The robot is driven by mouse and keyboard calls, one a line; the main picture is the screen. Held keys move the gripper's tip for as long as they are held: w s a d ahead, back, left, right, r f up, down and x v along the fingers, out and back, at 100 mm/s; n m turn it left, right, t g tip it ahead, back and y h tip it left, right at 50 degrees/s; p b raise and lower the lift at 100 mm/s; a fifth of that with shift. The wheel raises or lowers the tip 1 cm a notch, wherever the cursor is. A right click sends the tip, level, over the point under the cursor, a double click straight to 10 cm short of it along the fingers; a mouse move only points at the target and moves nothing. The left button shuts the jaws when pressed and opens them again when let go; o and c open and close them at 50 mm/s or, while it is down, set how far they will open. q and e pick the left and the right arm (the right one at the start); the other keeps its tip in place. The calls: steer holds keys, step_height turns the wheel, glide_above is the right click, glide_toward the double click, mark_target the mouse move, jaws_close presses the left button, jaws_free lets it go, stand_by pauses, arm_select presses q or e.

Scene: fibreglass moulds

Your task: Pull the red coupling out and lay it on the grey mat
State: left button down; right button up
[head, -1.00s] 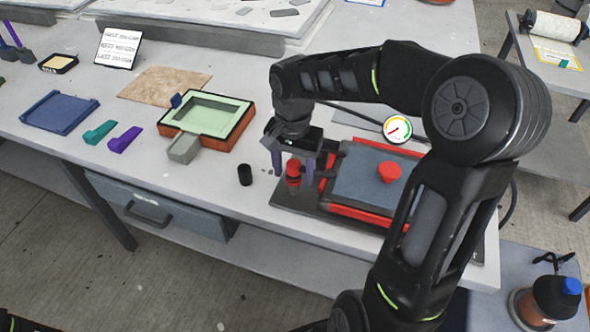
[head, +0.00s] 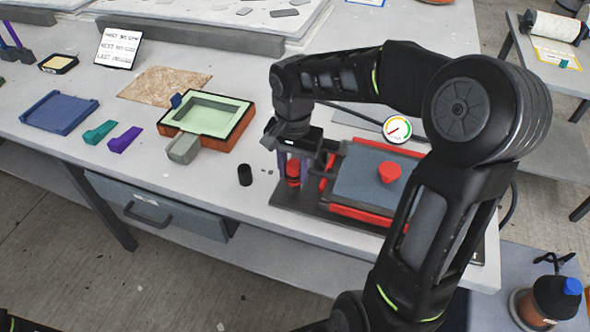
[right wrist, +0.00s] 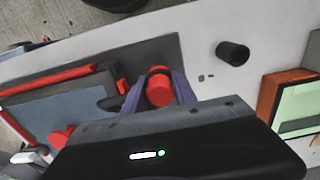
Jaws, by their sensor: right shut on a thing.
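The red coupling (head: 293,170) is a short upright cylinder with a dark band, at the front left of the mould assembly. It also shows in the right wrist view (right wrist: 160,88). My right gripper (head: 292,178) points down with its purple fingers on either side of the coupling, shut on it. In the right wrist view, the gripper (right wrist: 159,95) has a finger on each side of it. The coupling's lower end is hidden, so I cannot tell how it is seated. A grey flat sheet (head: 352,119) lies behind the mould, partly hidden by my arm. My left gripper is out of view.
The mould (head: 362,178) with a red knob (head: 389,173) stands just right of the coupling, and a dial gauge (head: 397,129) is behind it. A black cylinder (head: 245,175) and an orange-framed tray (head: 232,130) are to the left.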

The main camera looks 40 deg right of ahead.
mark_target(293, 163)
jaws_close()
steer(key=shift+r, duration=0.15)
steer(key=shift+r, duration=0.15)
steer(key=shift+r+p, duration=2.15)
steer(key=shift+r, duration=0.55)
